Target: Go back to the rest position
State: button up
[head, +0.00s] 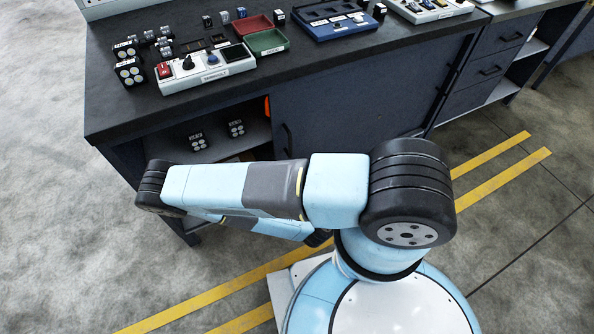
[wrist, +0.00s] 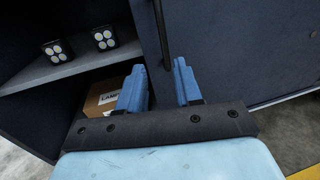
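My gripper (wrist: 160,82) shows in the wrist view with two blue fingers apart and nothing between them. It is open and empty, in front of the dark cabinet, near the vertical black handle (wrist: 161,35). I cannot tell exactly how far it is from the cabinet front. In the head view my light-blue arm is folded low in front of the workbench (head: 285,75), and my gripper is hidden behind the arm links.
The cabinet's left bay is open. Two black lamps with round lights (wrist: 57,50) (wrist: 104,39) stand on its shelf (wrist: 70,70), above a cardboard box (wrist: 101,98). Control panels (head: 205,72), a red tray (head: 253,25) and a green tray (head: 267,42) are on the bench. Yellow-striped floor is clear at right.

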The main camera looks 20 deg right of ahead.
jog(key=shift+r, duration=0.1)
dwell(0.5)
jog(key=w+r+m+g+h, duration=0.1)
jog(key=w+r+m+h, duration=0.2)
jog(key=r+m+h, duration=0.4)
jog(key=w+r+m+g+h, duration=0.1)
jog(key=w+r+m+h, duration=0.2)
jog(key=r+h, duration=0.35)
jog(key=s+d+r+m+g+h, duration=0.1)
jog(key=d+r+m+g+h, duration=0.15)
jog(key=r+m+g, duration=0.45)
jog(key=d+r+m+g+h, duration=0.2)
jog(key=d+r+m+g, duration=0.25)
jog(key=r, duration=0.45)
jog(key=s+r+m+y, duration=0.4)
jog(key=s+r+y, duration=0.1)
jog(key=r, duration=0.5)
jog(key=s+r+m+y, duration=0.5)
jog(key=s+r+y, duration=0.1)
jog(key=r, duration=0.4)
jog(key=s+r+m+t+y, duration=0.1)
jog(key=s+r+m+y, duration=0.4)
jog(key=r, duration=0.5)
jog(key=shift+s+r+y, duration=0.15)
jog(key=shift+y, duration=0.85)
jog(key=shift+d+m, duration=0.1)
jog(key=shift+m, duration=0.15)
